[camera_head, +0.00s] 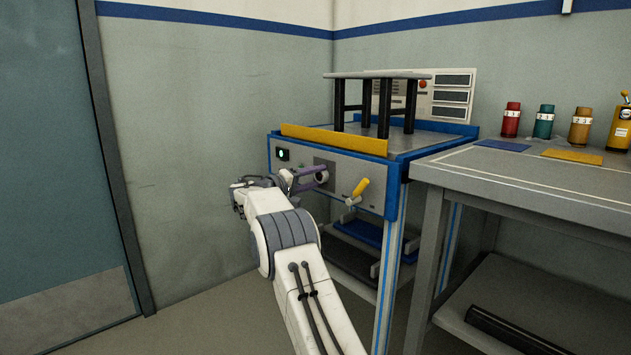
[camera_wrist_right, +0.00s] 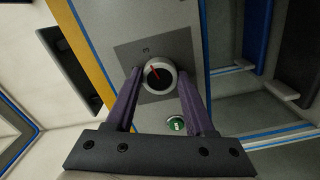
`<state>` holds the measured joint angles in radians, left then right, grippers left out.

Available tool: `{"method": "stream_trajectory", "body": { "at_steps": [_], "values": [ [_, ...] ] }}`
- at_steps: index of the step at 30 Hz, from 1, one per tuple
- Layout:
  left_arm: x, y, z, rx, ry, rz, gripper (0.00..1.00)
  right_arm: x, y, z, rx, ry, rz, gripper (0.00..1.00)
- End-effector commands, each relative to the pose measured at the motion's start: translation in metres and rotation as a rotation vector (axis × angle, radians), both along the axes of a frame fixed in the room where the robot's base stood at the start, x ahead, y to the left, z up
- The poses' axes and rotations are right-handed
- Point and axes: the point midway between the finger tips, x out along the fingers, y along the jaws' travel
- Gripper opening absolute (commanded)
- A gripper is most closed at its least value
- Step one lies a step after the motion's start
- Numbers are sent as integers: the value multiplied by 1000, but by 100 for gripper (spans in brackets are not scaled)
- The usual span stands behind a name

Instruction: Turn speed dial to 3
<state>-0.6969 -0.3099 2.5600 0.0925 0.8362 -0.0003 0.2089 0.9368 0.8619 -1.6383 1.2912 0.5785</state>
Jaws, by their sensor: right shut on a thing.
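The speed dial (camera_wrist_right: 157,76) is a round light-grey knob with a dark face and a red pointer line, set on a dark square plate (camera_wrist_right: 184,48). In the head view the dial (camera_head: 322,176) is on the front panel of the blue-edged machine. My right gripper (camera_wrist_right: 158,80) is shut on the dial, with one purple finger on each side of it. In the head view the right gripper (camera_head: 312,177) reaches the panel from the left. My left gripper is not in view.
A yellow lever (camera_head: 360,187) sticks out to the right of the dial. A green-lit switch (camera_head: 282,154) is to its left. A yellow bar (camera_head: 333,139) edges the machine top. A grey workbench (camera_head: 520,175) with coloured bottles stands at the right.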

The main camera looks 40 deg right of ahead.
Motion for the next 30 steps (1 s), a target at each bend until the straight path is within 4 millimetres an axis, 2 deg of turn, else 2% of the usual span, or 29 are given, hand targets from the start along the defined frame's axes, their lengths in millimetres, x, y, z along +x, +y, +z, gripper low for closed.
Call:
{"method": "stream_trajectory", "body": {
  "at_steps": [8, 9, 11, 12, 23, 26, 30],
  "values": [
    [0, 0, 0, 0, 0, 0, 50, 0, 0, -2, 4, -2, -3, 0],
    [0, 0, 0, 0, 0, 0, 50, 0, 0, -2, 4, -2, -3, 58],
    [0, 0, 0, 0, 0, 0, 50, 0, 0, -2, 4, -2, -2, 81],
    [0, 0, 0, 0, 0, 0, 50, 0, 0, -2, 3, -2, -2, 84],
    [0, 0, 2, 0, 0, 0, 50, 0, 5, 1, 2, 0, 1, 84],
    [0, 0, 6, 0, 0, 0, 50, 0, 18, 2, 2, 0, 3, 84],
    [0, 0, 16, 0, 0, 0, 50, -2, 46, 3, 2, 1, 4, 84]
  ]
}}
